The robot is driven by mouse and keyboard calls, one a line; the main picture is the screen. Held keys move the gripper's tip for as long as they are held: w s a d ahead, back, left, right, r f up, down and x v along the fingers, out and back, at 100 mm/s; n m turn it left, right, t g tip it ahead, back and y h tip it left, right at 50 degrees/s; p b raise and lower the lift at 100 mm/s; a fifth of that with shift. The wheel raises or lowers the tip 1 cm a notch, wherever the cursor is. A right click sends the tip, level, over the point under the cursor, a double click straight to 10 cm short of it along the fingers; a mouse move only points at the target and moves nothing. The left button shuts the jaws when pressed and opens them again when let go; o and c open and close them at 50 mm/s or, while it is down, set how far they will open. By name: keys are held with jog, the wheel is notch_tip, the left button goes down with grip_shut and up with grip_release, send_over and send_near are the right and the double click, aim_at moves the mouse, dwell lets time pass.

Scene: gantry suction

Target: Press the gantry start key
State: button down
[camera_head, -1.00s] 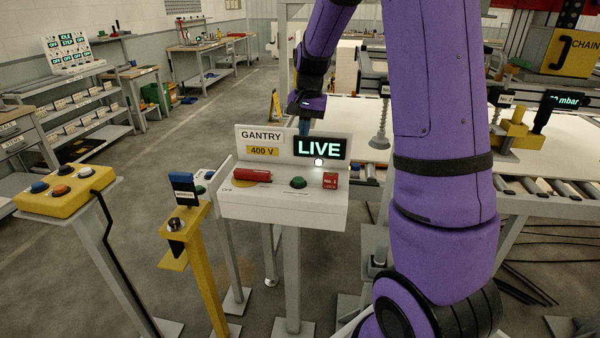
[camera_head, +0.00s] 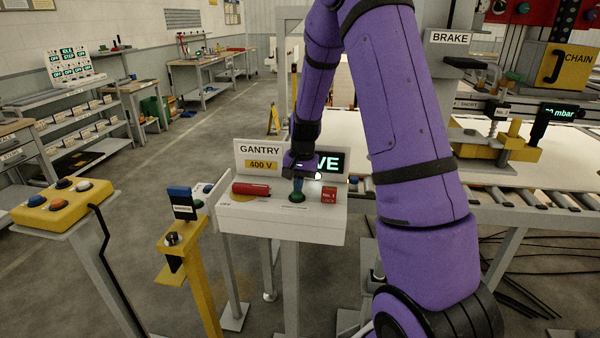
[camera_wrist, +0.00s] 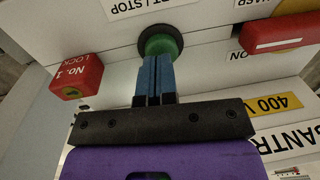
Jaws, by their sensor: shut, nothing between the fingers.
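The gantry console is a white box (camera_head: 270,228) on a grey post, with a "GANTRY 400 V" sign and a partly hidden "LIVE" display (camera_head: 330,161). A green round button (camera_head: 296,197) in a dark collar sits on its top, between a red handle and a red block. The button also shows in the wrist view (camera_wrist: 160,46), near lettering ending "T / STOP". My gripper (camera_head: 297,188) is shut and empty, its blue fingers pointing down at the button. In the wrist view the fingertips (camera_wrist: 157,60) overlap the button's edge; whether they touch it I cannot tell.
A red handle (camera_head: 251,189) lies left of the button and a red "No. 1 LOCK" block (camera_head: 328,195) right of it. A roller conveyor (camera_head: 510,198) is at right.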

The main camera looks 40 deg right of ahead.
jog(key=shift+f, duration=0.45)
jog(key=shift+f, duration=0.7)
jog(key=shift+s+a+f, duration=0.1)
jog(key=shift+s+f, duration=0.1)
jog(key=shift+f, duration=0.25)
notch_tip(320, 180, up, 15)
jog(key=d, duration=0.1)
jog(key=shift+s+f, duration=0.15)
jog(key=shift+f, duration=0.05)
jog(key=shift+d, duration=0.1)
dwell(0.9)
